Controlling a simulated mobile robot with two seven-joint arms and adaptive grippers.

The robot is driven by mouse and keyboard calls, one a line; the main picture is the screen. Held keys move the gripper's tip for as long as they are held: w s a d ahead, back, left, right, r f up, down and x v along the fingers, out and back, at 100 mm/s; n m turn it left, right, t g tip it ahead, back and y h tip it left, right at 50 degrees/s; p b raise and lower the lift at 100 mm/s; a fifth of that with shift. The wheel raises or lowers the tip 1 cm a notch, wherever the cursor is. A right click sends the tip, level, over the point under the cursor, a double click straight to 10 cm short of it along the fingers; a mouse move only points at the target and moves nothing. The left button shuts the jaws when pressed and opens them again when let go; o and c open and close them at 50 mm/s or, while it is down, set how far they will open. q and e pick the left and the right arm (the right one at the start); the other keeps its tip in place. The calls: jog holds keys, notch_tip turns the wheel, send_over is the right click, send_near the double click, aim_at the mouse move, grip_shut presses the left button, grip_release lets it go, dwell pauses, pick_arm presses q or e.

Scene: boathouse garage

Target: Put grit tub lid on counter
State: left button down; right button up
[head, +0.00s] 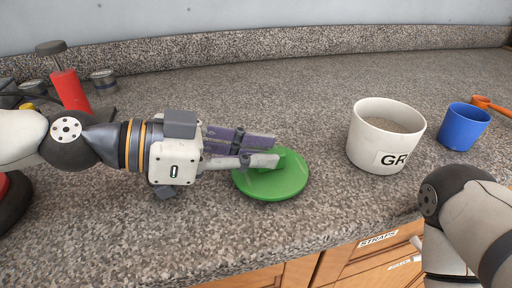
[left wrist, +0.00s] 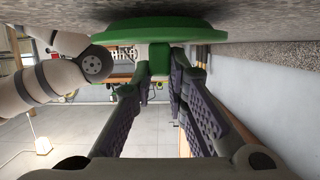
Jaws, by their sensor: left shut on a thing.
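The grit tub lid (head: 272,184) is a round green disc with a raised grip on top, at the middle of the head view. It lies level at the counter (head: 225,235), on it or just above; I cannot tell which. My left gripper (head: 277,150) reaches in from the left and is shut on the lid's grip. In the left wrist view the fingers (left wrist: 159,68) close on the green grip below the lid's disc (left wrist: 158,30). The white grit tub (head: 365,137) stands open to the right, filled with grey grit. My right gripper is out of view.
A blue cup (head: 463,126) and an orange scoop (head: 490,105) stand right of the tub. A red tool (head: 70,90) and small metal tins (head: 103,79) sit at the back left. My right arm is at the lower right. The counter behind the lid is clear.

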pick_arm(q)
jog(key=shift+f, duration=0.25)
jog(key=c, duration=1.5)
grip_release()
jog(key=shift+f, duration=0.1)
jog(key=c, duration=0.4)
jog(key=shift+a, duration=0.15)
